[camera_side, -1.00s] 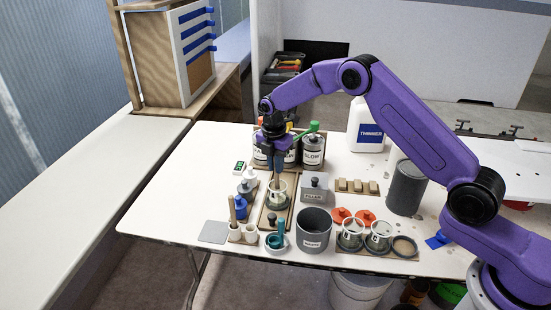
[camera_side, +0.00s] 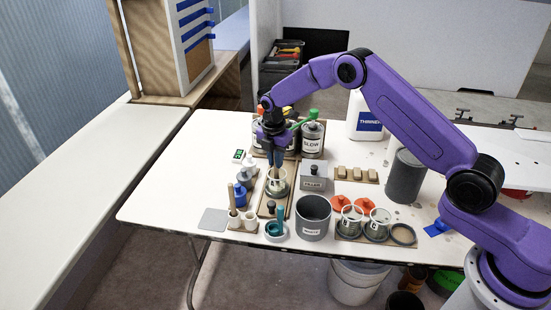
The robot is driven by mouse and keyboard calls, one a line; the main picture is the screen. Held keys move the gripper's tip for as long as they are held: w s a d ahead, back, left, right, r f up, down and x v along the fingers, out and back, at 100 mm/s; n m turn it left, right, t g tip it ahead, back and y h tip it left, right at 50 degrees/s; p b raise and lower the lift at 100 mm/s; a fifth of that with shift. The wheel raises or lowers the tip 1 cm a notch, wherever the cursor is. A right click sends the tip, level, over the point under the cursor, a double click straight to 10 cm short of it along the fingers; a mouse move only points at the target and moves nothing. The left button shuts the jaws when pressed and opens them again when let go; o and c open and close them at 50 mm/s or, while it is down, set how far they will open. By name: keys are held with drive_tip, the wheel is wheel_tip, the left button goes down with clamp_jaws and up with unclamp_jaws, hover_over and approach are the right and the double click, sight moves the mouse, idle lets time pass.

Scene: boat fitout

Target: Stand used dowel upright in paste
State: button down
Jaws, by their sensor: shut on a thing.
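My gripper (camera_side: 279,165) points straight down over a clear cup (camera_side: 278,187) on a wooden board near the middle of the table. Its fingers are shut on a thin dowel, whose lower part (camera_side: 277,175) seems to reach into the cup. The dowel is mostly hidden by the fingers and the cup wall. I cannot tell whether its tip touches the grey contents.
Labelled cans (camera_side: 312,142) stand behind. Clear cups (camera_side: 352,222) sit front right. The table's left side is bare.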

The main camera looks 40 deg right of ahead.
drive_tip(key=c, duration=1.4)
unclamp_jaws()
drive_tip(key=shift+a+r, duration=0.15)
drive_tip(key=shift+r, duration=1.6)
drive_tip(key=o, duration=0.6)
drive_tip(key=shift+c, duration=0.2)
drive_tip(key=shift+s+a+r, duration=0.1)
drive_tip(key=shift+a+r, duration=0.05)
drive_tip(key=shift+r, duration=1.6)
drive_tip(key=shift+a+r, duration=0.1)
drive_tip(key=shift+r, duration=1.65)
drive_tip(key=shift+s, duration=0.1)
